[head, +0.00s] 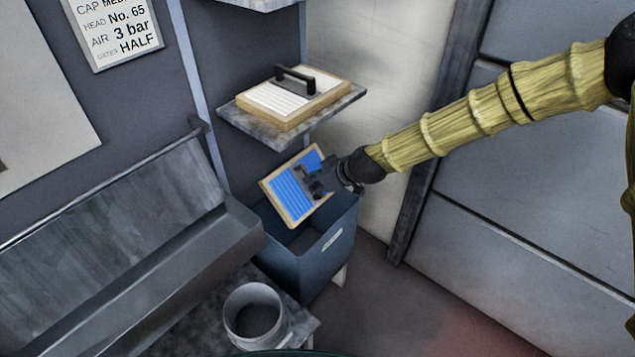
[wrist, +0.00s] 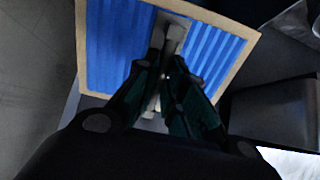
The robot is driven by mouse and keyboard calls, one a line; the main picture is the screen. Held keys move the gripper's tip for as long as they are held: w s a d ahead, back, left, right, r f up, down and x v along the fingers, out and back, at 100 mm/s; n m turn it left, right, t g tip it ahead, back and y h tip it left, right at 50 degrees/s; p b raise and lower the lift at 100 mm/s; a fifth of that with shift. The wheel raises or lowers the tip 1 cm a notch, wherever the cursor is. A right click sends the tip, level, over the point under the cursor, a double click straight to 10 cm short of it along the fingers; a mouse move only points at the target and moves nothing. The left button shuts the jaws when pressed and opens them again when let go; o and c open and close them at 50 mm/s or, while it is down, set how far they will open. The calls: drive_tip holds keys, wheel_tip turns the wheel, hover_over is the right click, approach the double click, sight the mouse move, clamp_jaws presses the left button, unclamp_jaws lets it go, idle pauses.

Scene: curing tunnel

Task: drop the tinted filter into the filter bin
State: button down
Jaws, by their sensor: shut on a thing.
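The tinted filter (head: 290,196) is a blue pleated panel in a pale wooden frame. My gripper (head: 318,181) is shut on it, and the filter hangs tilted above the open top of the filter bin (head: 327,256). The bin is a dark blue-grey box with a light handle slot on its front. In the wrist view the filter (wrist: 108,45) fills the upper part, with my gripper's fingers (wrist: 165,75) closed on a grey bar across its face. The filter hides part of the bin's rear rim; whether it touches the rim I cannot tell.
A white filter with a black handle (head: 290,98) lies on a shelf (head: 345,100) above the bin. A grey metal trough (head: 150,265) stands at the left. A round pot (head: 255,316) sits on a low ledge in front of the bin. The floor at the right is clear.

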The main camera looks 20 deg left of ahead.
idle(0.4)
drive_tip(key=c, duration=1.4)
unclamp_jaws()
drive_tip(key=v, duration=1.2)
